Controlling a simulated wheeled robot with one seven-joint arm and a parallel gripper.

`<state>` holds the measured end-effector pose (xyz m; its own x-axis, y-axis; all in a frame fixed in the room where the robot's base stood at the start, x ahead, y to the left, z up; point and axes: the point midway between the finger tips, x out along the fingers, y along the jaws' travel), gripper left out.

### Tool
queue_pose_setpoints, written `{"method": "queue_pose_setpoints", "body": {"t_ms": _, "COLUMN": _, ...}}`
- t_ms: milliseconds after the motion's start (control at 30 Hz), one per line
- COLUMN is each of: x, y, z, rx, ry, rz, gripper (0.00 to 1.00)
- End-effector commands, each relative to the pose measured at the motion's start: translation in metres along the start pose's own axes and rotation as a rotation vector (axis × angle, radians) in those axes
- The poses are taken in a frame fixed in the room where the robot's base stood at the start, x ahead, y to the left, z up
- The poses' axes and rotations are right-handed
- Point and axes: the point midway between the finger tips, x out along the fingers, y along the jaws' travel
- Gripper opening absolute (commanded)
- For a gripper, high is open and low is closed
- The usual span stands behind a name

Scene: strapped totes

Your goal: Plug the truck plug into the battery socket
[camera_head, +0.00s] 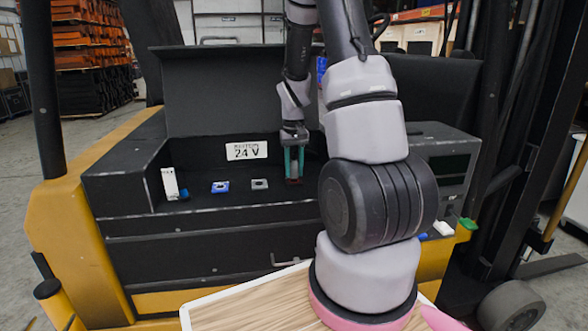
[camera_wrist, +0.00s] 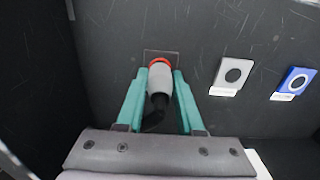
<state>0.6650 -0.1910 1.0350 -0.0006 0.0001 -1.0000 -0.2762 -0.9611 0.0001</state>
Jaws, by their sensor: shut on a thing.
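My gripper (camera_head: 294,164) has teal fingers and points down into the dark battery bay, to the right of the two sockets. In the wrist view my gripper (camera_wrist: 158,88) is shut on the truck plug (camera_wrist: 158,80), a light grey cylinder with a black rear end. A red ring (camera_wrist: 160,64) shows at its far end, over a dark square plate (camera_wrist: 174,54). I cannot tell whether the plug is seated there or just above it. The grey socket (camera_head: 260,184) and blue socket (camera_head: 220,186) lie on the bay floor; the wrist view shows the grey (camera_wrist: 232,76) and blue (camera_wrist: 295,82) too.
A "24 V" label (camera_head: 246,151) is on the bay's back wall. A white upright item (camera_head: 170,184) stands at the bay's left end. A dark box (camera_head: 443,160) with a screen bounds it on the right. A raised dark lid (camera_head: 220,95) stands behind.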

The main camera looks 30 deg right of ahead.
Motion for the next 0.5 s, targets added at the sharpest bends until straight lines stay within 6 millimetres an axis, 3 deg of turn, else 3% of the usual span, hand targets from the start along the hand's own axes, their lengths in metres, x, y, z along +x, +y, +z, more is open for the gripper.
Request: {"method": "queue_pose_setpoints", "body": {"t_ms": 500, "x": 0.0086, "y": 0.0, "z": -0.0001, "rx": 0.0, "ry": 0.0, "rz": 0.0, "gripper": 0.0}}
